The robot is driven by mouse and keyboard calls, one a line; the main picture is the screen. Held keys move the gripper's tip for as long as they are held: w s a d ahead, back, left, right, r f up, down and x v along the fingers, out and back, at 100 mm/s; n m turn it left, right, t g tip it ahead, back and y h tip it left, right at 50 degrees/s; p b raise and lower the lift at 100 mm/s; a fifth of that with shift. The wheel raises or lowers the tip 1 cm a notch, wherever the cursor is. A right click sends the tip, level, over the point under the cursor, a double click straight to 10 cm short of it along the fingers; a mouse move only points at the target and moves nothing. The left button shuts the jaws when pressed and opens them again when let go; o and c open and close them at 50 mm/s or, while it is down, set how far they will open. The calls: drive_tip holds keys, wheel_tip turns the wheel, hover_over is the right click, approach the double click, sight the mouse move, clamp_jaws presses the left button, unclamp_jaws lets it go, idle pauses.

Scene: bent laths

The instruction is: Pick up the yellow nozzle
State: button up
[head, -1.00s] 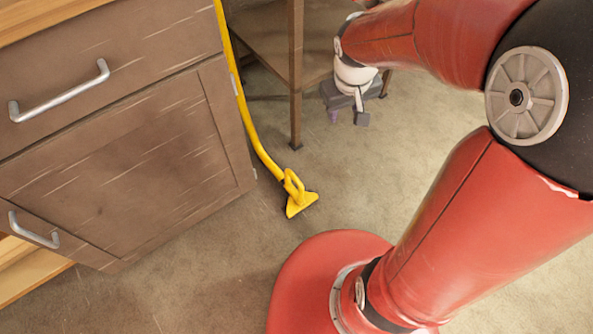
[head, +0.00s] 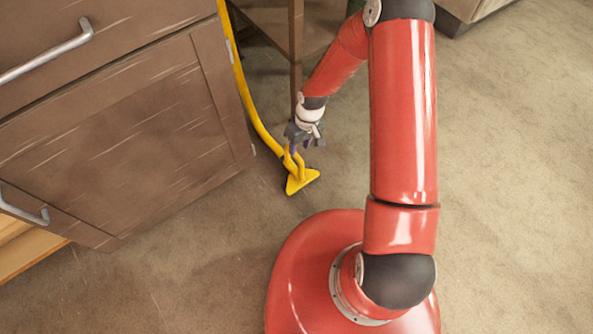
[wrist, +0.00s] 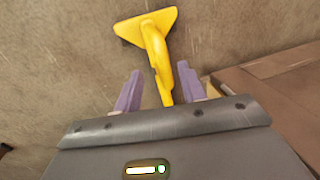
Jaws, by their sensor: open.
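The yellow nozzle (head: 299,181) lies on the carpet at the end of a yellow hose (head: 246,95), to the right of the brown cabinet. It has a flat triangular head and a narrower neck with a loop. My gripper (head: 296,147) is at the nozzle's neck end, above the floor. In the wrist view the nozzle (wrist: 150,28) points away from me, and its neck runs back between the two purple fingertips of my gripper (wrist: 160,88). The fingers are apart, with a gap on each side. I cannot tell the exact height between fingers and neck.
The brown cabinet (head: 120,130) with metal handles stands close on the left. A brown table leg (head: 296,60) rises just behind my gripper. The carpet (head: 500,170) to the right is clear.

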sight(296, 155)
drive_tip(key=f, duration=0.3)
drive_tip(key=a+f, duration=0.1)
drive_tip(key=f, duration=0.1)
drive_tip(key=shift+s+a+f+b, duration=0.1)
drive_tip(key=shift+s+f+b, duration=0.05)
drive_tip(key=shift+s+b, duration=0.25)
drive_tip(key=shift+c, duration=0.2)
clamp_jaws()
